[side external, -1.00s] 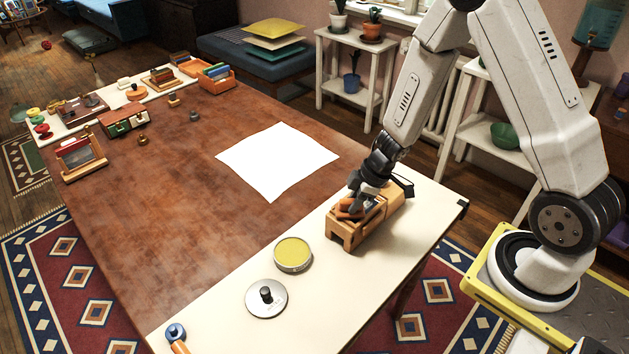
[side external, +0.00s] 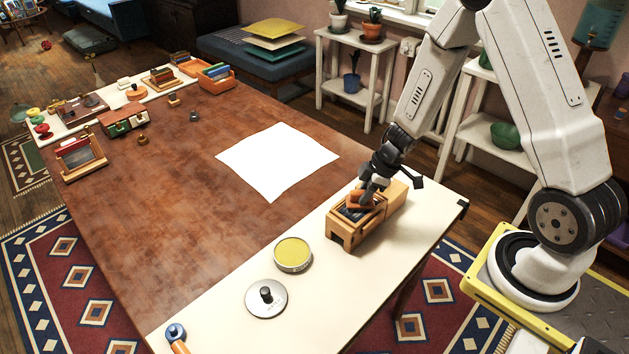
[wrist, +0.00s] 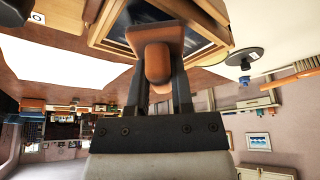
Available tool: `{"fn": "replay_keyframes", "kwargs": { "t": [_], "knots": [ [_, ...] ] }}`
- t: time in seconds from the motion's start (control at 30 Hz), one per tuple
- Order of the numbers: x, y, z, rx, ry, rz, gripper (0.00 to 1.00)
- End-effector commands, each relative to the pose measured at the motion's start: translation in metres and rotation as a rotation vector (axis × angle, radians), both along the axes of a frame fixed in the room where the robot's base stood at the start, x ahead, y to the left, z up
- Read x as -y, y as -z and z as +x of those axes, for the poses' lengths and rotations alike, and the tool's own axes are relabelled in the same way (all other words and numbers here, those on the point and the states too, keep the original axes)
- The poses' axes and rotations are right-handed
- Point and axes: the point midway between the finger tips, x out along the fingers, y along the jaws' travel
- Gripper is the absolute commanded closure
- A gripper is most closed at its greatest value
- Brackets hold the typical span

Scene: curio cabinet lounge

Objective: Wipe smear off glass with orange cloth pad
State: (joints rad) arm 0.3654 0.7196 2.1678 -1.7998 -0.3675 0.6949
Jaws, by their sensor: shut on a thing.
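My gripper (side external: 367,191) is over the open wooden box (side external: 366,231) on the cream strip of the table. It is shut on the orange pad (side external: 359,201), whose rounded grip also shows between the fingers in the wrist view (wrist: 157,66). A dark glass pane (side external: 350,214) lies framed inside the box, and it shows in the wrist view (wrist: 119,34) too. The pad is at or just above the glass; I cannot tell whether they touch. No smear can be made out, and the pad and fingers hide part of the pane.
A round tin with a yellow top (side external: 293,253) and a metal disc with a black knob (side external: 266,297) stand left of the box. A white sheet (side external: 278,160) lies on the brown tabletop (side external: 180,190), which is otherwise clear in the middle.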

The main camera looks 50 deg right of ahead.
Motion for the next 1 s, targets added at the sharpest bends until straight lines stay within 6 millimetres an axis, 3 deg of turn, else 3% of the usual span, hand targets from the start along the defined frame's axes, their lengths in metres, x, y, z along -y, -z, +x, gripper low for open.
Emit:
{"fn": "replay_keyframes", "kwargs": {
  "t": [0.5,1.0],
  "knots": [
    [0.031,0.003,0.0,-0.001,0.002,-0.001,1.0],
    [0.033,0.001,-0.001,-0.002,0.001,-0.001,1.0]
  ]
}}
